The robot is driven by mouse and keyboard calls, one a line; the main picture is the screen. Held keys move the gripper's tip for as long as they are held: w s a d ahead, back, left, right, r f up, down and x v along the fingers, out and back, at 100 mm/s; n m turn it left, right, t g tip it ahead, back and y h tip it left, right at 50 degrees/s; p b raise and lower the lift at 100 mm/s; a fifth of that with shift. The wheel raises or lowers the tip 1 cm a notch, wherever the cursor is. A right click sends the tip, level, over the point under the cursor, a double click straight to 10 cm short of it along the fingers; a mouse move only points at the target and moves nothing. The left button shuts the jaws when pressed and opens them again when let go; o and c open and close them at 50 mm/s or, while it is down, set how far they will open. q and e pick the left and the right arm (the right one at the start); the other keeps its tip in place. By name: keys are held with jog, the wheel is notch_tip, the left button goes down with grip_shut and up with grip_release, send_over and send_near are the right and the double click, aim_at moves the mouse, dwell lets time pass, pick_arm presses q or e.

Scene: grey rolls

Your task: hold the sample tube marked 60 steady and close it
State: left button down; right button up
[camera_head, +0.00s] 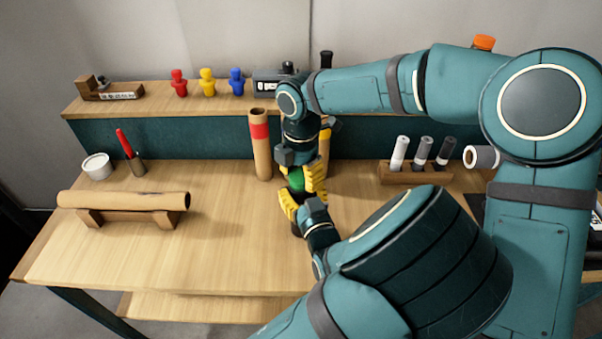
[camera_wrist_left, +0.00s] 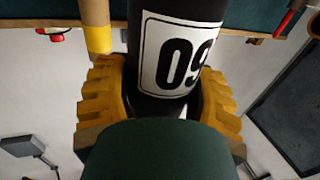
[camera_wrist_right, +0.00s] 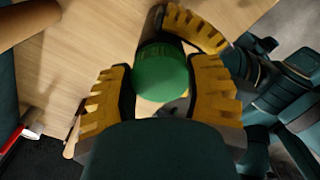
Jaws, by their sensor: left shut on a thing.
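The sample tube (camera_wrist_left: 178,50) is dark, with a white label that reads 60 upside down in the left wrist view. My left gripper (camera_head: 297,205) is shut around it above the table. The left wrist view shows its yellow fingers on both sides of the tube. A green cap (camera_wrist_right: 163,75) sits between the yellow fingers of my right gripper (camera_wrist_right: 163,68), which points down from above. The cap also shows in the head view (camera_head: 297,178). I cannot tell whether the right fingers press on the cap. The cap hides the tube's mouth.
A cardboard roll with a red band (camera_head: 261,145) stands behind, left of the grippers. A brown roll (camera_head: 125,200) lies on a wooden cradle at left. A rack with several tubes (camera_head: 415,172) stands at right. The table's front left is clear.

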jog(key=shift+c, duration=1.1)
jog(key=shift+m, duration=1.7)
jog(key=o, duration=1.2)
jog(key=shift+o, duration=0.2)
jog(key=shift+r, duration=2.3)
